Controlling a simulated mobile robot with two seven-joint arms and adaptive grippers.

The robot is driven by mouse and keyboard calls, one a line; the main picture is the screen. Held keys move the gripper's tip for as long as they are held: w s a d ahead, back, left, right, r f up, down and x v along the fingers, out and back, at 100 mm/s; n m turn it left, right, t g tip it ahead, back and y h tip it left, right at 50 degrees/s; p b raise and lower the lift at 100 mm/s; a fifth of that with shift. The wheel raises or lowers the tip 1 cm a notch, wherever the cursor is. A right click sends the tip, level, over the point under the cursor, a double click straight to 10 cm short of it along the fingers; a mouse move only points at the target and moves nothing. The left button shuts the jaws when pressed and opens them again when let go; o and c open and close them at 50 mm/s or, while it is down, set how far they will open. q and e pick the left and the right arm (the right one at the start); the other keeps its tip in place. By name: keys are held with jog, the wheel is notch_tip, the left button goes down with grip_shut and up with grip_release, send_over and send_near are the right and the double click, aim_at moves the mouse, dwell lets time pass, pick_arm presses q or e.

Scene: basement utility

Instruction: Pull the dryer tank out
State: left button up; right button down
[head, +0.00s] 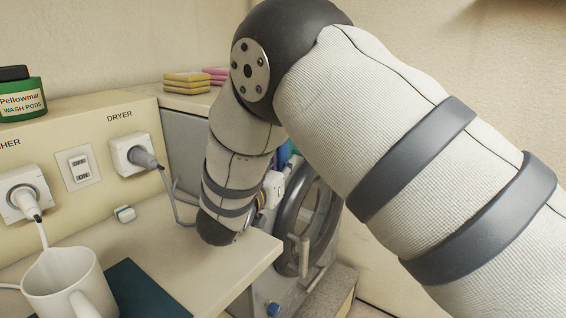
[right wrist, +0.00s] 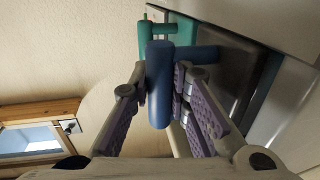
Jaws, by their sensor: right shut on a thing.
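My right arm comes in from the right in the head view and bends down beside the counter. Its gripper is mostly hidden there behind my own arm links. In the right wrist view my right gripper (right wrist: 160,78) has its purple-padded fingers on both sides of a blue upright handle (right wrist: 158,105) and is shut on it. The handle joins a blue bar running right toward a grey machine front; I cannot tell how far it stands out. A teal handle (right wrist: 152,35) is just beyond it. The machine with a round door (head: 322,215) stands beyond the counter. My left gripper is not in view.
The counter (head: 258,262) holds a white mug (head: 62,280), a dark mat (head: 140,290) and a small white block (head: 124,214). A plug sits in the DRYER socket (head: 132,155), with its cord hanging near my arm. A green pods tub (head: 22,98) stands at left.

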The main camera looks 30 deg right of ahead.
jog(key=s+d, duration=0.5)
jog(key=s, duration=0.6)
jog(key=shift+s+p, duration=0.25)
jog(key=shift+p, duration=0.15)
dwell(1.1)
